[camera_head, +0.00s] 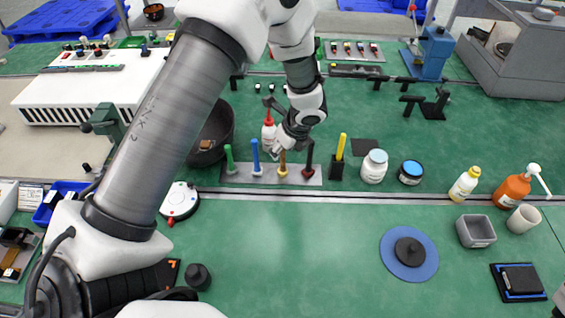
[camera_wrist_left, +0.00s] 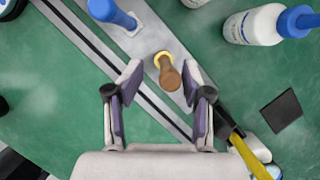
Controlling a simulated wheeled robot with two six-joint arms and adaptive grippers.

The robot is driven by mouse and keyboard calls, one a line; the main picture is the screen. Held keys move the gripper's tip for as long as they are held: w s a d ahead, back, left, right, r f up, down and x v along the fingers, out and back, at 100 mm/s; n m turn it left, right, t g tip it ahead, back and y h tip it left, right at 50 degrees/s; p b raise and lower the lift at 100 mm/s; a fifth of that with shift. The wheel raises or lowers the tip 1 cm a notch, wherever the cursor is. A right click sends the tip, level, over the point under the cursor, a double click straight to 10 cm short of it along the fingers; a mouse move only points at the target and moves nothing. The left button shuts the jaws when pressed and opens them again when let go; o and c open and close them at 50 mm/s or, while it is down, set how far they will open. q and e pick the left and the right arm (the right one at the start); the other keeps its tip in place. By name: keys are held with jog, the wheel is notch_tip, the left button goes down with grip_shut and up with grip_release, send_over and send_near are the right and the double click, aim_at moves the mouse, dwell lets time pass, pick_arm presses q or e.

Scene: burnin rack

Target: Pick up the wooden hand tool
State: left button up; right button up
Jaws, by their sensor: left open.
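The wooden hand tool (camera_head: 282,167) stands upright on a grey plate (camera_head: 232,178), between a blue-handled tool (camera_head: 256,158) and a dark red-and-black one (camera_head: 308,160). In the left wrist view the wooden tool (camera_wrist_left: 170,75) shows a brown handle with a yellow ring at one end. My left gripper (camera_head: 285,145) is above the plate, near the wooden tool. In the left wrist view its fingers (camera_wrist_left: 161,82) are apart with the tool showing between their tips. I cannot tell if they touch it. My right gripper is not in view.
A green-handled tool (camera_head: 229,158) shares the plate. A yellow-handled tool (camera_head: 341,148) stands in a black block on the right. A white jar (camera_head: 374,167), a blue-lidded jar (camera_head: 410,172) and a black bowl (camera_head: 226,128) are nearby.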

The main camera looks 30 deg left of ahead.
pick_arm(q)
jog(key=shift+w+a+f, duration=0.15)
jog(key=shift+w+f, duration=0.25)
jog(key=shift+f, duration=0.1)
jog(key=shift+w+a+f, duration=0.15)
jog(key=shift+w+f, duration=0.2)
jog(key=shift+f, duration=0.15)
jog(key=shift+s+r, duration=0.25)
jog(key=shift+s, duration=0.05)
jog(key=shift+c, duration=1.3)
jog(key=shift+s+d+r, duration=0.1)
jog(key=shift+s, duration=0.05)
grip_shut()
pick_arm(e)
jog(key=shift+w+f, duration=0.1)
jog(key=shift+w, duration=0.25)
